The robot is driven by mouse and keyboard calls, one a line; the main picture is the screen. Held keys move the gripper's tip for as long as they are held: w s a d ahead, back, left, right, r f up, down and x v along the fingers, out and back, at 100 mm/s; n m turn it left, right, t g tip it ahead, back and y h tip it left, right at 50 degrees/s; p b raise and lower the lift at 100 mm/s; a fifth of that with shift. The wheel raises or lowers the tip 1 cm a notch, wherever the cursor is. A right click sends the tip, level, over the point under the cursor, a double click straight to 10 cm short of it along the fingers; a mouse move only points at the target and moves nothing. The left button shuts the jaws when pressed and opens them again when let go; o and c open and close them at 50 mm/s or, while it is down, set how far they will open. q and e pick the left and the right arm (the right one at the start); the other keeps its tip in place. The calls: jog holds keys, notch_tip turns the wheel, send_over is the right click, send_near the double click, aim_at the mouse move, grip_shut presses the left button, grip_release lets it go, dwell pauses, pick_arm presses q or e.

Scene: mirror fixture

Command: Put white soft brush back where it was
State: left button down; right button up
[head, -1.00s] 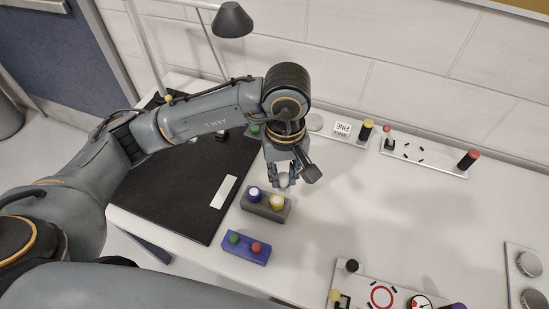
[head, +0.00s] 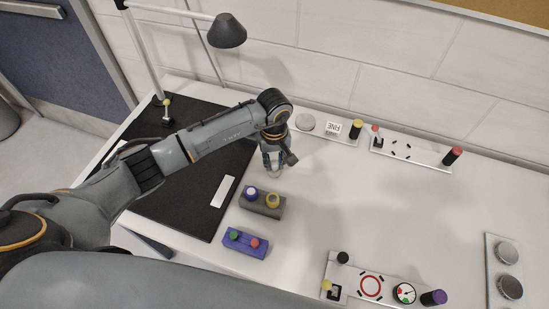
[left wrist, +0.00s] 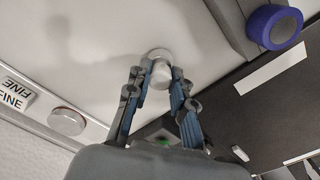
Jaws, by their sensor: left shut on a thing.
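My left gripper (head: 272,160) is over the white table (head: 390,205), between the grey block and the back row of fixtures. In the left wrist view my left gripper (left wrist: 158,85) has its fingers closed around a small white rounded piece, the white soft brush (left wrist: 159,72). The fingers hide part of the brush, and I cannot tell its height above the table. My right gripper is not in view.
A black mat (head: 185,165) is on the left. A FINE block (head: 332,130) and a round white disc (head: 305,122) are at the back. The table's middle is clear.

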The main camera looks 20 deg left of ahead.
pick_arm(q)
jog(key=shift+f, duration=0.1)
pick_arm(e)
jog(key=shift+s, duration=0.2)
pick_arm(q)
jog(key=shift+f+b, duration=0.25)
jog(key=shift+b, duration=0.15)
jog(key=c, duration=1.3)
grip_release()
jog(key=shift+r, duration=0.1)
jog(key=shift+o, duration=0.7)
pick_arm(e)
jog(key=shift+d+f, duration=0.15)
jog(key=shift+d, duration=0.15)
